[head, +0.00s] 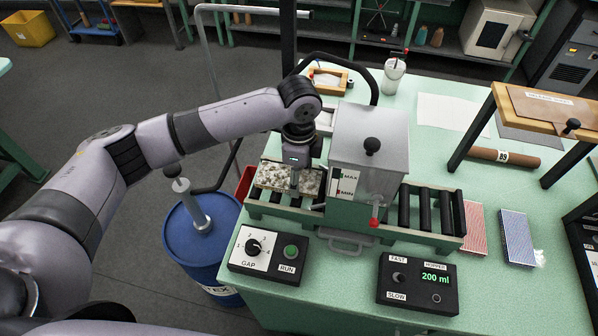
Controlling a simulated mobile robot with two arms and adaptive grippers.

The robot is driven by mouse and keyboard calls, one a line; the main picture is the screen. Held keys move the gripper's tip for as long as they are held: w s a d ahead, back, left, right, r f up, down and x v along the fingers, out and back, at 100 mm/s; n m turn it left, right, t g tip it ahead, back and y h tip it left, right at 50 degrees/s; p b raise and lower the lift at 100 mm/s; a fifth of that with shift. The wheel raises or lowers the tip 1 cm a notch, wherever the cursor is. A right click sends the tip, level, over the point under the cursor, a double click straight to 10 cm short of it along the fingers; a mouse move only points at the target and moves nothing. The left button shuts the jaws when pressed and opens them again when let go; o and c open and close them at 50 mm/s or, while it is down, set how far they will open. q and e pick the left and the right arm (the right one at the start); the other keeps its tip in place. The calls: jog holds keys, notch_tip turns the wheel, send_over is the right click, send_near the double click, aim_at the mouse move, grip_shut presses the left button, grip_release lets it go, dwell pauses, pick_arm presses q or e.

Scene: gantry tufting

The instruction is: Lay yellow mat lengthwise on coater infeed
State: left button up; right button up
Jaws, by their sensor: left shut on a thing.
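A mat (272,177), speckled pale cream and dark on top, lies over the left-hand infeed of the coater (386,133). Its long side runs left to right, along the line of rollers. Its right end is close to the grey hopper box. My left gripper (296,187) points down at the mat's middle and is shut on it; the fingers hide part of it. I cannot tell whether the mat rests fully on the infeed rollers. The outfeed rollers (426,210) on the right are bare. My right gripper is not in view.
A red mat (473,228) and a blue mat (516,238) lie right of the coater. Control boxes (270,250) (417,284) stand in front. A blue drum (196,240) is left of the table. A brown roll (503,158) lies behind.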

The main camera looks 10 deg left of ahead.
pick_arm(q)
jog(key=shift+f, duration=0.15)
jog(key=o, duration=1.2)
jog(key=shift+c, duration=0.2)
notch_tip(320, 180, up, 12)
jog(key=b, duration=0.3)
